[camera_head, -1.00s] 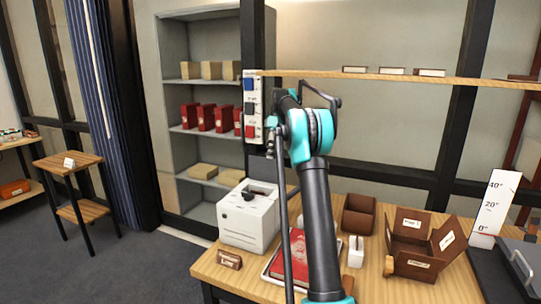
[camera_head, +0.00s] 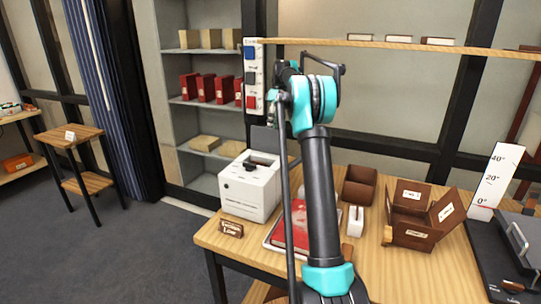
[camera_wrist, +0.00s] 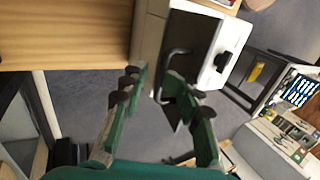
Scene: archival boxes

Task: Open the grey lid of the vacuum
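A white machine (camera_head: 249,192) with a black handle on top stands at the left end of the desk. It also shows in the wrist view (camera_wrist: 231,54). A grey panel (camera_wrist: 190,40) with a bent dark handle (camera_wrist: 164,72) is beside it in the wrist view; a grey plate (camera_head: 265,140) shows behind the machine in the head view. I cannot tell for certain that this is the vacuum's lid. My gripper (camera_wrist: 158,90) is open and empty, its green fingers apart, with the handle just beyond the tips. The head view hides my gripper behind my arm.
A grey slab with a handle (camera_head: 518,242) lies at the desk's right edge beside an angle scale (camera_head: 497,180). A brown open box (camera_head: 420,220), a brown tray (camera_head: 359,187) and a red book (camera_head: 283,234) occupy the desk. A shelf board (camera_head: 400,44) hangs above.

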